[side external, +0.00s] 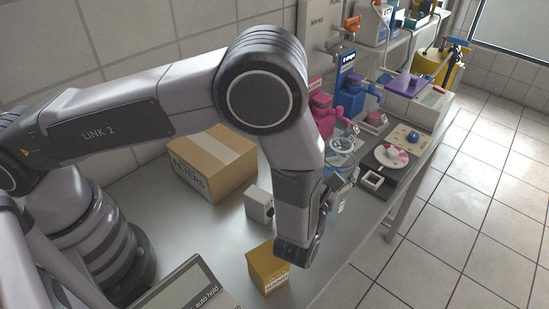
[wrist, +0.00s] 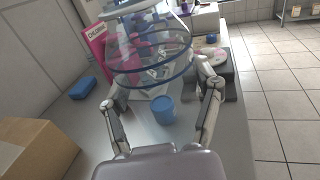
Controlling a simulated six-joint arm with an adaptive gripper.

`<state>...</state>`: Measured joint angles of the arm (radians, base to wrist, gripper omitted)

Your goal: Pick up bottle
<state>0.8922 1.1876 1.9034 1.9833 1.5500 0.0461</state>
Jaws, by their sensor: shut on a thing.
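The bottle (wrist: 150,62) is a large clear vessel with blue rings, in front of my gripper in the wrist view. It also shows in the side view (side external: 343,160), just beyond my wrist and partly hidden by it. My gripper (wrist: 160,82) has one finger on each side of the bottle and is shut on it; the exact contact is hard to see through the clear wall. A blue round cap-like part (wrist: 162,109) shows low between the fingers. In the side view my gripper (side external: 330,190) is mostly hidden behind my wrist.
A cardboard box (side external: 213,165) stands on the bench at the left, and a small yellow box (side external: 268,268) stands near the front. A pink item (side external: 319,105), a blue item (side external: 350,90) and a dark tray (side external: 370,192) stand beyond the bottle. The bench edge is at the right.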

